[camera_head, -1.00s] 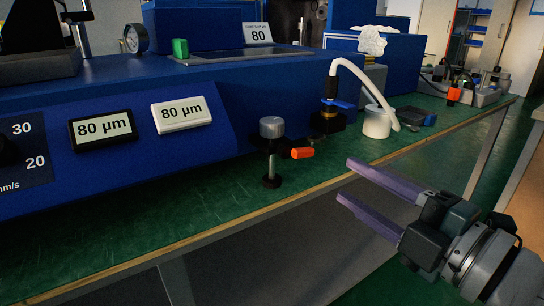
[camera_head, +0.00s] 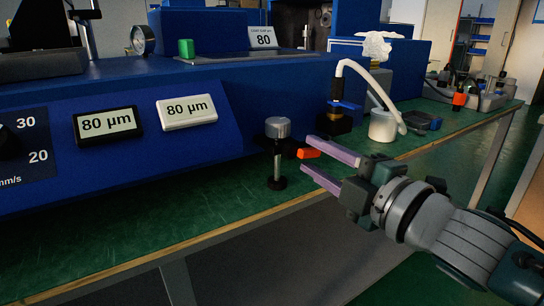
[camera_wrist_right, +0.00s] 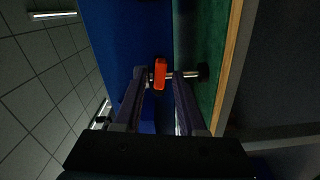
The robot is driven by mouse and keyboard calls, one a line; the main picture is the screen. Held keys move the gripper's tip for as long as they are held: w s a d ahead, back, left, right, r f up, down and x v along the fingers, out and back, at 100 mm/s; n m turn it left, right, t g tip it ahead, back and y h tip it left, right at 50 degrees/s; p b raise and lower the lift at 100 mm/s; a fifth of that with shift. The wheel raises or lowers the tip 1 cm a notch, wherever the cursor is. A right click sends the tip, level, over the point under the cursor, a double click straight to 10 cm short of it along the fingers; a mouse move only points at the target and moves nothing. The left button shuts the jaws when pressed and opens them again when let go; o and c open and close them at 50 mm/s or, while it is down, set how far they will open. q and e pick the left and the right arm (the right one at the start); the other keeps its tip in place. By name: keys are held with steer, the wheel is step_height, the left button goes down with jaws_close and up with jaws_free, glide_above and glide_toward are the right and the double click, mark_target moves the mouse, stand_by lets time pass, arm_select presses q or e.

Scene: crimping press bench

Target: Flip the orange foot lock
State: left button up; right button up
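The orange foot lock (camera_head: 308,153) is a short lever beside the levelling foot (camera_head: 277,150), at the front edge of the blue machine. My right gripper (camera_head: 313,157) is open, with its two purple fingers pointing at the lock from the right. In the right wrist view the orange lock (camera_wrist_right: 159,75) shows in the gap between the fingertips (camera_wrist_right: 159,80), with a visible gap on each side. I cannot tell whether its end is inside the fingers or just beyond them. My left gripper is not in view.
A blue machine (camera_head: 190,160) with gauge displays stands behind the foot. A white cup (camera_head: 383,126) with a curved hose and a blue-handled valve (camera_head: 345,105) stand behind my right gripper. The green bench top (camera_head: 130,235) is clear in front, up to its wooden edge.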

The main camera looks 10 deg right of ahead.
jaws_close()
steer(key=shift+m, duration=0.3)
stand_by(0.3)
steer(key=shift+s+a+f+m+p, duration=0.15)
steer(key=shift+a+f+m+p, duration=0.25)
steer(key=shift+m, duration=2.15)
steer(key=shift+s+a+f+m+p, duration=0.1)
steer(key=shift+a+f+m+p, duration=0.3)
steer(key=shift+m, duration=2.2)
steer(key=shift+s+a+f+m+p, duration=0.15)
steer(key=shift+a+f+m+p, duration=0.25)
steer(key=shift+m, duration=2.15)
steer(key=shift+r, duration=0.15)
steer(key=shift+o, duration=0.9)
jaws_free()
